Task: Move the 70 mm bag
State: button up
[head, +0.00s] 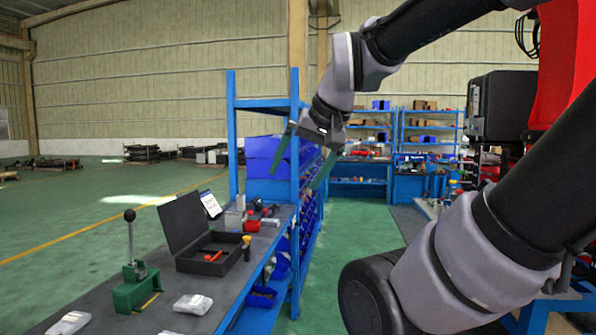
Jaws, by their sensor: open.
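One bag (193,304) is near the bench's front right edge, and the other bag (70,323) is at the lower left, close to the picture's bottom edge. No size label is readable, so I cannot tell which is the 70 mm bag. My gripper (293,180) is open and empty, its two long fingers spread and pointing down. It is in the air, up and to the right of both bags, well apart from them.
A green hand press (135,287) with a black-knobbed lever stands between the bags. An open black case (208,250) with a red tool is behind it. A blue post and shelf (296,190) stand near my gripper. Green floor is free right of the bench.

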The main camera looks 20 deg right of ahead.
aim_at(199, 305)
jog(key=i+l+u, duration=0.1)
jog(key=l+u, duration=0.75)
jog(key=l, duration=0.3)
jog(key=l+u, duration=0.45)
jog(key=l, duration=0.15)
jog(key=k, duration=0.05)
